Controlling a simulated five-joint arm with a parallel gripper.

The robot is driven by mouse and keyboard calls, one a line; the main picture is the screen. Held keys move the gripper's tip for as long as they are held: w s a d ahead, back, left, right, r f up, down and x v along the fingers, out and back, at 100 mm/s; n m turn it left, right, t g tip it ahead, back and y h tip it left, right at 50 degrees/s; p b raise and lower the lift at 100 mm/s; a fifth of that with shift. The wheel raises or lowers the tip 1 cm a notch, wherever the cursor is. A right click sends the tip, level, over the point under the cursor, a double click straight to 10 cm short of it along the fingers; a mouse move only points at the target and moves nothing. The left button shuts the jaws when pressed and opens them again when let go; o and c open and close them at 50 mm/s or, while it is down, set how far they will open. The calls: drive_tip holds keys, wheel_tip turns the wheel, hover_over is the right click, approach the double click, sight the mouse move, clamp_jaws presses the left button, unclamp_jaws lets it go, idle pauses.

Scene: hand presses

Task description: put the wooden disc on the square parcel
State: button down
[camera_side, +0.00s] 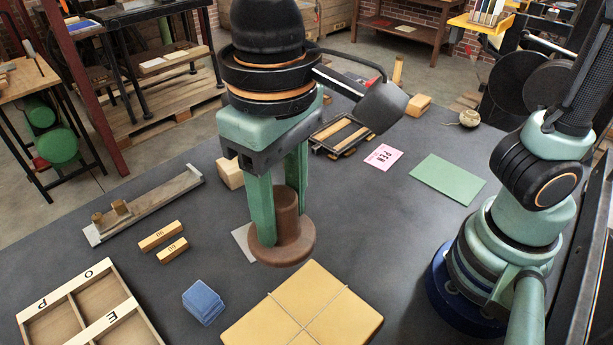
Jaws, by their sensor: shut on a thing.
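The brown wooden disc (291,250), with a thick upright post on it, is between the fingers of my gripper (281,222). My gripper points down and is shut on the post, and the disc looks roughly level. The square parcel (265,322), tan and tied with string, lies on the table at the bottom middle, its near part cut off by the frame. In the picture the disc is just beyond the parcel's far corner. Its height above the table is hard to tell. The left finger hides part of the post.
A blue block stack (203,302) stands left of the parcel. A lettered tray (45,312) is at the lower left, with two small wooden blocks (161,236) behind it. A pale block (229,174) and a light sheet (242,240) are near my gripper. A green sheet (447,179) lies right.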

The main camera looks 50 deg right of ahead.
wheel_tip(320, 180, down, 19)
drive_tip(key=shift+r, duration=0.1)
idle(0.3)
drive_tip(key=shift+c, duration=2)
unclamp_jaws()
wheel_tip(320, 180, up, 12)
drive_tip(key=w+d+r+t, duration=0.2)
drive_tip(key=w+d, duration=0.1)
drive_tip(key=d, duration=0.6)
drive_tip(key=w+d+r+m+t, duration=0.1)
drive_tip(key=w+d+r, duration=0.1)
drive_tip(key=d, duration=0.6)
drive_tip(key=w+d+r+t, duration=0.2)
drive_tip(key=w+d, duration=0.1)
drive_tip(key=d, duration=0.6)
drive_tip(key=shift+w+d+m+t, duration=0.3)
drive_tip(key=shift+w+m, duration=0.05)
drive_tip(key=shift+m, duration=0.05)
